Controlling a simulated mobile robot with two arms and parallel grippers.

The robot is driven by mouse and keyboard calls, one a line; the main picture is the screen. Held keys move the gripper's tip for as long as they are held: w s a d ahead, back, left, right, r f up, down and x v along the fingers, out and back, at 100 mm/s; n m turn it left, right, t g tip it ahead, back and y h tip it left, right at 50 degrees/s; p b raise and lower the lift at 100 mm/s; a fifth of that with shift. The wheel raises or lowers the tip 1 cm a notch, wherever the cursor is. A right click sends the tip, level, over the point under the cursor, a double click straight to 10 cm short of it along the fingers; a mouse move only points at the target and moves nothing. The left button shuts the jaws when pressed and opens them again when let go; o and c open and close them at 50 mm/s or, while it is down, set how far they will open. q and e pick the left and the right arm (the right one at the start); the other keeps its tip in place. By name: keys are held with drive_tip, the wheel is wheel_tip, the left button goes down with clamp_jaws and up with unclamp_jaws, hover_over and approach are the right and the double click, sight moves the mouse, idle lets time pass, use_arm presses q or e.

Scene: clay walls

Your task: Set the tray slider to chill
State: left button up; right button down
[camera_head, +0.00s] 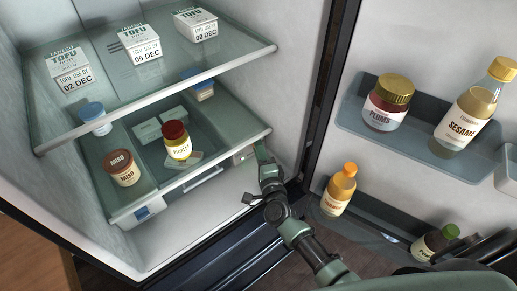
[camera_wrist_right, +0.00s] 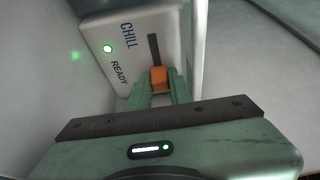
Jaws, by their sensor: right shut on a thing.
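In the right wrist view a pale control panel (camera_wrist_right: 110,50) carries the words CHILL and READY and a lit green lamp (camera_wrist_right: 107,48). A dark slot (camera_wrist_right: 153,48) runs on it, with an orange slider knob (camera_wrist_right: 159,78) at the visible slot's near end, away from the CHILL word. My right gripper (camera_wrist_right: 160,88) is shut on the knob, and its fingers hide part of it. In the head view my right gripper (camera_head: 261,150) is at the right front corner of the lower tray (camera_head: 205,172). My left gripper is not in view.
The tray holds a miso jar (camera_head: 123,168) and a pickle jar (camera_head: 177,141). Tofu boxes (camera_head: 141,44) stand on the glass shelf (camera_head: 105,62) above. To the right, the open door holds a plums jar (camera_head: 386,104), a sesame bottle (camera_head: 470,110) and an orange-capped bottle (camera_head: 338,192).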

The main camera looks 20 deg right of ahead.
idle(0.8)
drive_tip(key=shift+s+a+f, duration=0.1)
drive_tip(key=shift+s+a, duration=0.2)
drive_tip(key=shift+a, duration=0.5)
drive_tip(key=shift+s+a+f, duration=0.1)
drive_tip(key=shift+s+a, duration=0.2)
drive_tip(key=shift+a, duration=0.5)
drive_tip(key=c, duration=1.3)
unclamp_jaws()
drive_tip(key=shift+a+r, duration=0.1)
drive_tip(key=shift+r, duration=0.05)
drive_tip(key=shift+s, duration=0.1)
drive_tip(key=shift+s, duration=0.3)
drive_tip(key=s, duration=0.7)
drive_tip(key=shift+a, duration=0.15)
